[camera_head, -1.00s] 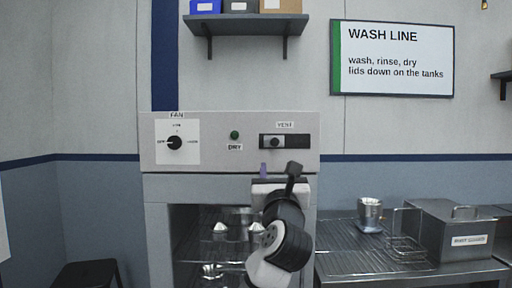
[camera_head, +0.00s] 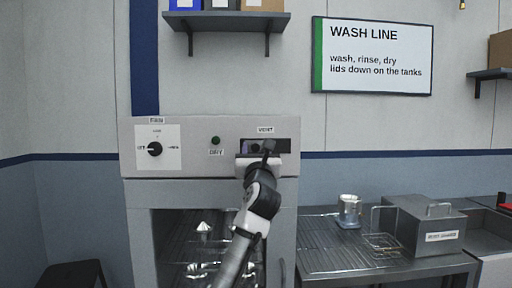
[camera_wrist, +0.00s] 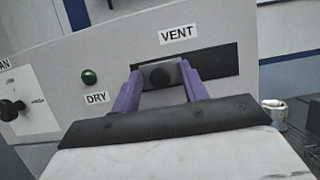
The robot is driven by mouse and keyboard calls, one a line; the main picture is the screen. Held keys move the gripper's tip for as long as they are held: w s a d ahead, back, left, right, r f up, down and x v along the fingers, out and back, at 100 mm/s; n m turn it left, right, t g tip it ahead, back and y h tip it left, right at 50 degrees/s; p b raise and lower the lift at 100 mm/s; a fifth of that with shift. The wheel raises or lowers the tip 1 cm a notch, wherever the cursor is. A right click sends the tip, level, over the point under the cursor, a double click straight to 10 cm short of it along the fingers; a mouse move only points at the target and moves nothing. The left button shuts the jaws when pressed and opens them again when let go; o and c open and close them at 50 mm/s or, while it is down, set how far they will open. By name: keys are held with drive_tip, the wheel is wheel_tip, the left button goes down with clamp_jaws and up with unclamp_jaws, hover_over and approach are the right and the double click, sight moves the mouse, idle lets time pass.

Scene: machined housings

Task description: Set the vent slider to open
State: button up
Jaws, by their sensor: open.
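The knob sits toward the left end of the slot, and the slot's right part is bare. My gripper (camera_wrist: 160,84) is open, with its two purple fingers on either side of the knob in the wrist view. I cannot tell whether either finger touches it. In the head view my gripper (camera_head: 257,152) is in front of the slot (camera_head: 283,146) and hides part of it.
The panel also has a green DRY light (camera_head: 215,140) and a FAN dial (camera_head: 154,149) on the left. Below is the cabinet's glass front with metal parts inside. A steel counter (camera_head: 330,258) with a cup (camera_head: 349,208) and a lidded tank (camera_head: 425,225) stands to the right.

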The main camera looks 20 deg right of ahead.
sight(279, 141)
clamp_jaws()
drive_tip(key=d, duration=0.2)
drive_tip(key=s+d+p, duration=0.1)
drive_tip(key=d, duration=0.3)
drive_tip(key=shift+s+d, duration=0.35)
drive_tip(key=shift+s, duration=0.05)
unclamp_jaws()
drive_tip(key=shift+d, duration=0.2)
drive_tip(key=shift+a, duration=0.1)
